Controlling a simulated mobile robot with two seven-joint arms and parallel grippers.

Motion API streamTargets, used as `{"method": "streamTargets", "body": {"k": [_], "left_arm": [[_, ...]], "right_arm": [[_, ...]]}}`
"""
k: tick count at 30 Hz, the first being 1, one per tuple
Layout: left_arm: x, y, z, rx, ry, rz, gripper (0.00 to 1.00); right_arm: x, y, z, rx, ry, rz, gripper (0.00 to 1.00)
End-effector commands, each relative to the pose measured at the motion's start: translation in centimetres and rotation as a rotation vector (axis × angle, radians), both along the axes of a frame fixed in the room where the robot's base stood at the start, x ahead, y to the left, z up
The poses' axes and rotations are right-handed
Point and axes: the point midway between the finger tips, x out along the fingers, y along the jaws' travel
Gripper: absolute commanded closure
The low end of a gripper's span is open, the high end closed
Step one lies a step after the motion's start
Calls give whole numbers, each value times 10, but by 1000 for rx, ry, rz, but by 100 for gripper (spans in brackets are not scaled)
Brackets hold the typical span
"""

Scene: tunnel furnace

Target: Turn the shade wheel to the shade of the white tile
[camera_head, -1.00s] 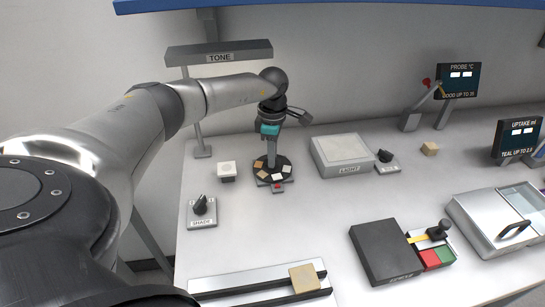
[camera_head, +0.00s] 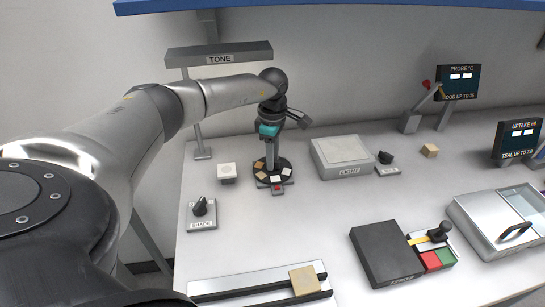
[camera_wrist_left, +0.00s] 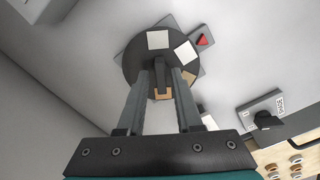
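The shade wheel (camera_head: 258,176) is a dark disc carrying several tiles, from white to tan. It also shows in the left wrist view (camera_wrist_left: 133,62). A white tile (camera_head: 226,169) sits on a small stand just left of it. My left gripper (camera_head: 270,160) points down over the wheel's centre. The gripper and arm hide part of the wheel. My right gripper is not in view.
A knob labelled SHADE (camera_head: 202,207) is in front of the white tile. A LIGHT panel (camera_head: 343,152) stands to the right. A rail with a tan block (camera_head: 304,279) lies in front. Bare bench lies between.

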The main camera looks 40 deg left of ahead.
Motion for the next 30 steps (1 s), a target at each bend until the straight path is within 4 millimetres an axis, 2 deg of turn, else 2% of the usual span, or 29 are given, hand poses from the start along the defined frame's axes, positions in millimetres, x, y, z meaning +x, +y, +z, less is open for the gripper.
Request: {"method": "streamTargets", "body": {"k": [3,10,13,17,24,30], "left_arm": [[-1,0,-1,0,2,0,55],[-1,0,0,0,3,0,55],[0,0,7,0,1,-1,55],[0,0,30,0,-1,0,55],[0,0,82,-1,-1,0,55],[0,0,110,0,0,0,55]], "right_arm": [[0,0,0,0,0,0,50],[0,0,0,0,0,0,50],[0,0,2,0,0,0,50],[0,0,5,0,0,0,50],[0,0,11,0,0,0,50],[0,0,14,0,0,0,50]]}}
